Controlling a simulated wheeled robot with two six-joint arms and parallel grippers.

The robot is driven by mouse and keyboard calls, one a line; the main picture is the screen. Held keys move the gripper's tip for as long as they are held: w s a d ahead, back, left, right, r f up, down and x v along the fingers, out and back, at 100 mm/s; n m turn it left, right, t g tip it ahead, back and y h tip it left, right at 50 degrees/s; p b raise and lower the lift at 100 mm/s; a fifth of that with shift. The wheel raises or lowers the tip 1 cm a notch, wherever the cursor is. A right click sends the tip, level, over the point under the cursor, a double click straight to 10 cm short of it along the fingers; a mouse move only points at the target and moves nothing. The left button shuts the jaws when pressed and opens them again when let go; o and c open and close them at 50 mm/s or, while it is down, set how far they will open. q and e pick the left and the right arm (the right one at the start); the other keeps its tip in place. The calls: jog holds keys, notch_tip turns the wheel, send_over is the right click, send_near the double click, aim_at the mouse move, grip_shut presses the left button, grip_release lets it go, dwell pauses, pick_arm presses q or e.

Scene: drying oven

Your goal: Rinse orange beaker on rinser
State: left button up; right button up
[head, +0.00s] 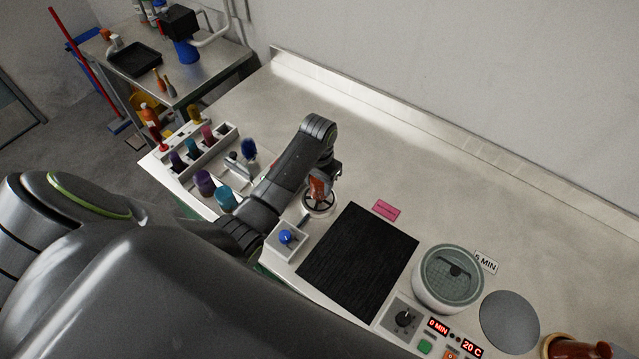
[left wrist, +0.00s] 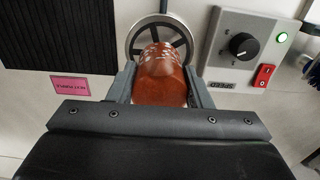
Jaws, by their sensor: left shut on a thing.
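The orange beaker (head: 318,187) is held between the fingers of my left gripper (head: 321,180), over the round spoked rinser (head: 319,207) on the bench. In the left wrist view the orange beaker (left wrist: 160,85) sits between both fingers of my left gripper (left wrist: 162,82), its far end overlapping the rinser's grey ring (left wrist: 133,44). I cannot tell whether the beaker touches the rinser or which way its mouth faces. My right gripper is not in view.
A black mat (head: 358,262) and pink label (head: 386,210) lie right of the rinser. A blue-knobbed box (head: 285,238) stands in front. The back of the bench is clear.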

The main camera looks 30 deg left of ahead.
pick_arm(q)
jog(key=shift+r, duration=1.45)
jog(key=shift+d, duration=0.1)
